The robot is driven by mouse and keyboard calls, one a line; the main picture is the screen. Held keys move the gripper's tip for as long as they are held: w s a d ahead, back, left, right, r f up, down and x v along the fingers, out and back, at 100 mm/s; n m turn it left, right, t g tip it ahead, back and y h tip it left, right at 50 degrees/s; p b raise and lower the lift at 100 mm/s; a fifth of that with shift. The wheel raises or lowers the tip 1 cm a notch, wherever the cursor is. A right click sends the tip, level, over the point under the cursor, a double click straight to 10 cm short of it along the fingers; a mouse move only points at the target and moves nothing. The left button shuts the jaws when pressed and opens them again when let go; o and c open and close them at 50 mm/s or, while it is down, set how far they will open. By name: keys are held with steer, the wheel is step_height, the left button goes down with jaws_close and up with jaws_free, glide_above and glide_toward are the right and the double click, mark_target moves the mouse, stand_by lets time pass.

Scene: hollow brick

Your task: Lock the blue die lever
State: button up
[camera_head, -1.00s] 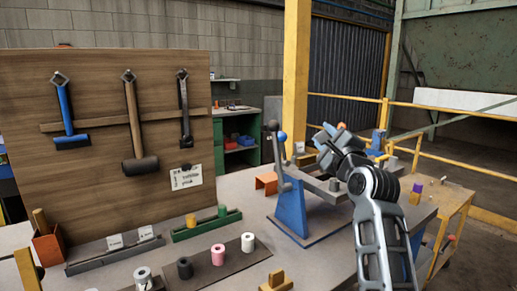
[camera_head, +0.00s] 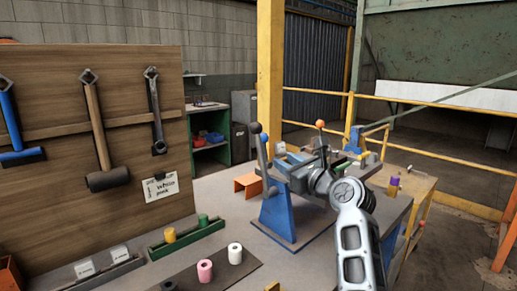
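The blue press stand (camera_head: 284,212) stands on the grey bench. Two upright levers rise at its left side. One has a dark ball (camera_head: 256,128), and the blue-tipped lever (camera_head: 264,139) stands close beside it. Another lever with an orange ball (camera_head: 320,124) stands behind my arm. My gripper (camera_head: 287,160) is at the end of my arm, over the top of the press and right of the blue ball. It looks apart from that ball. Its fingers are small and merge with the grey press parts, so their opening is unclear.
A green tray (camera_head: 187,238) with yellow and green pieces and a dark strip with pink and white rolls (camera_head: 235,253) lie at front left. An orange bracket (camera_head: 248,186) sits left of the press. A tool board (camera_head: 95,215) fills the left. A yellow post (camera_head: 270,80) stands behind.

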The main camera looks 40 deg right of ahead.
mark_target(265, 149)
steer(key=w, duration=0.4)
steer(key=w+d, duration=0.1)
steer(key=w, duration=0.2)
steer(key=w+d, duration=0.1)
steer(key=w, duration=0.3)
steer(key=shift+w, duration=0.3)
jaws_close()
